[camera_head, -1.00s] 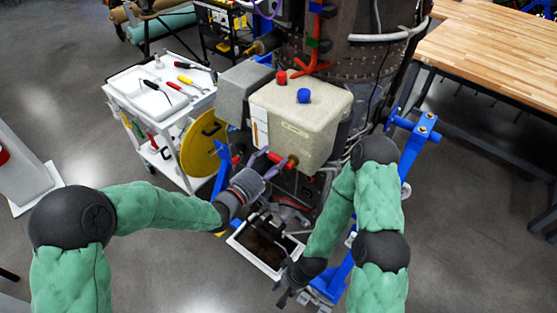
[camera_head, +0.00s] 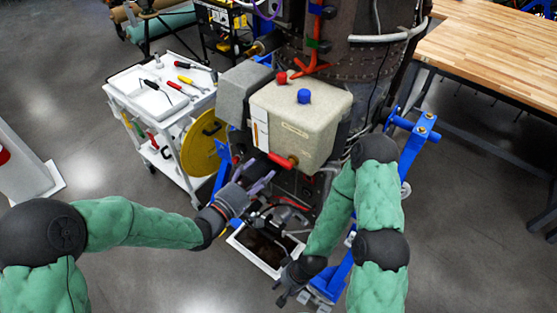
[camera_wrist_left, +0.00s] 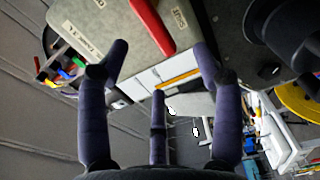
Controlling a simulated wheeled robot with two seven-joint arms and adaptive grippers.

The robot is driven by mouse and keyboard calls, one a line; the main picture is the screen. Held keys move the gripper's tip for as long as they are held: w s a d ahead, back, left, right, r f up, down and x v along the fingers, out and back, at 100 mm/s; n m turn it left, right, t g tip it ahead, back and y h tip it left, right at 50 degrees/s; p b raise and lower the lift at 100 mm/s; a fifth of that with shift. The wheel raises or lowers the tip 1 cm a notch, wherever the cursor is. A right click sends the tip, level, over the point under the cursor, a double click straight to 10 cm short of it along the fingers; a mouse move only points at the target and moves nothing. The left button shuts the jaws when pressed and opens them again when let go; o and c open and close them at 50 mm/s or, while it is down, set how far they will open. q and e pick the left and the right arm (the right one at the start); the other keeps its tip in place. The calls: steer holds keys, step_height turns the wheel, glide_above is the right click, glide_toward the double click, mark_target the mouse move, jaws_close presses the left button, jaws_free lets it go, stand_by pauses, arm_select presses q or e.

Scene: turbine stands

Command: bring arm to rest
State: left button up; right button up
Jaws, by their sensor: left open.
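My left arm comes in from the left in green padding. Its purple-fingered left gripper (camera_head: 260,185) is open and empty, just left of and below the red handle (camera_head: 283,160) on the beige box (camera_head: 300,115). In the left wrist view, the spread fingers of the left gripper (camera_wrist_left: 160,65) have nothing between them, and the red handle (camera_wrist_left: 153,27) lies beyond them, apart. My right gripper (camera_head: 284,292) hangs low near the blue stand; it is small and dark, and its jaws are unclear.
A blue stand (camera_head: 412,145) holds the large dark turbine body (camera_head: 345,65). A white tray (camera_head: 243,252) lies below my left gripper. A white tool cart (camera_head: 175,125) stands to the left, with a yellow disc (camera_head: 203,145) beside it. A wooden workbench (camera_head: 490,55) is at the right.

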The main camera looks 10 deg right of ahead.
stand_by(0.4)
arm_select(q)
steer(key=s+a+f+g+y, duration=0.1)
steer(key=a+f+y, duration=0.15)
steer(key=f, duration=0.45)
steer(key=a+f+m+g+y, duration=0.1)
steer(key=a+f+y, duration=0.1)
steer(key=a+f, duration=0.35)
steer(key=s+a+f+g+y, duration=0.1)
steer(key=a+f+y, duration=0.15)
steer(key=f, duration=0.55)
steer(key=s+a+f+m+g+y, duration=0.1)
steer(key=s+a+f+m+g, duration=0.1)
steer(key=s+f, duration=0.5)
steer(key=s+a+f+m+g+y, duration=0.1)
steer(key=s+a+f+g+y, duration=0.1)
steer(key=s+a+f+g, duration=0.3)
steer(key=s+f+g, duration=0.1)
steer(key=s+f, duration=0.2)
steer(key=s, duration=0.4)
steer(key=shift+s+m, duration=0.2)
steer(key=shift+m, duration=0.2)
